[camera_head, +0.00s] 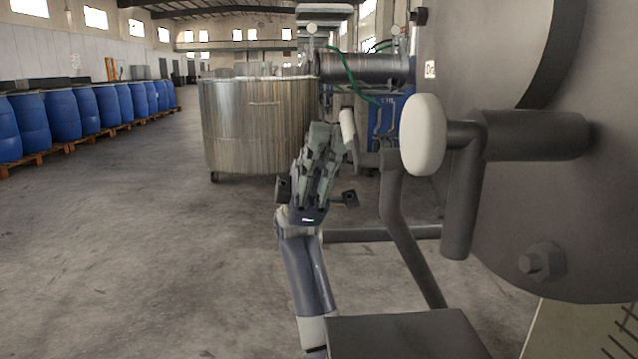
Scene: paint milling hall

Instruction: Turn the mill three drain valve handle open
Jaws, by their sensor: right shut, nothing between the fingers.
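A large white knob (423,135) sits on a dark grey crank-like valve at the right, in front of the big grey mill face (560,240). A smaller white knob (348,130) on a grey stem shows farther back, to its left. I cannot tell from any marking which one belongs to mill three. My right gripper (328,130) is shut and empty, reaching up from below. Its fingertips are just left of the smaller knob; I cannot tell whether they touch it. It is clearly apart from the large knob. My left gripper is not in view.
A wheeled steel vat (255,125) stands behind my gripper. A bent grey pipe (405,240) and a flat dark plate (400,335) lie low at the right. Blue drums (62,115) on pallets line the left wall. The left floor (130,240) is clear.

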